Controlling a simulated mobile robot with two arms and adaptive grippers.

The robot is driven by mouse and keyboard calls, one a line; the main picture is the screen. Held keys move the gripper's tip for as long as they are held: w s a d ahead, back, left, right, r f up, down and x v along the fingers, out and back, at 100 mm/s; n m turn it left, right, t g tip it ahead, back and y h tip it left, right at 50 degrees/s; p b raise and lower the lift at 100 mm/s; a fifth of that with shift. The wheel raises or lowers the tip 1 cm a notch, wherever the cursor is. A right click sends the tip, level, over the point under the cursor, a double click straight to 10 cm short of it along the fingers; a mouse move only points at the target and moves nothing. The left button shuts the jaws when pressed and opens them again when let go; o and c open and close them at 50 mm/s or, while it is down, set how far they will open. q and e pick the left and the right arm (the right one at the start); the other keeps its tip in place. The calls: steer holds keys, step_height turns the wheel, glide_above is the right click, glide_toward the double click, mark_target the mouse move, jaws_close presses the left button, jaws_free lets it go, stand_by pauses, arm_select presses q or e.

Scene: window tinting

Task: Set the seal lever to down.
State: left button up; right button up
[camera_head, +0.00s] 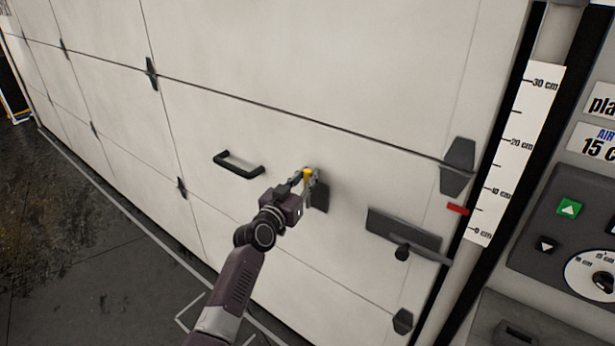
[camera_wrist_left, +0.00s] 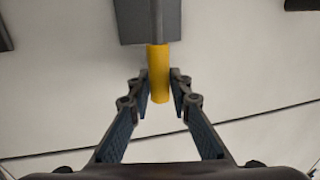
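The seal lever has a yellow handle (camera_head: 307,175) on a dark grey plate (camera_head: 321,197) fixed to the white door. In the head view the handle stands up from the plate's upper part. My left gripper (camera_head: 306,178) is at the handle, partly hiding it. In the left wrist view the yellow handle (camera_wrist_left: 158,75) lies between the two fingertips of my left gripper (camera_wrist_left: 160,78), below the grey plate (camera_wrist_left: 150,20) in that picture. The fingers are spread, with narrow gaps beside the handle. My right gripper is not in view.
A black pull handle (camera_head: 238,164) is on the door left of the lever. A height scale (camera_head: 515,150) and a control panel (camera_head: 570,235) stand at the right edge.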

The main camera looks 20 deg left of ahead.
arm_select(q)
jaws_close()
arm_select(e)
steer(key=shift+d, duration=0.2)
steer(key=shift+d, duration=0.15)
arm_select(q)
steer(key=shift+a, duration=0.1)
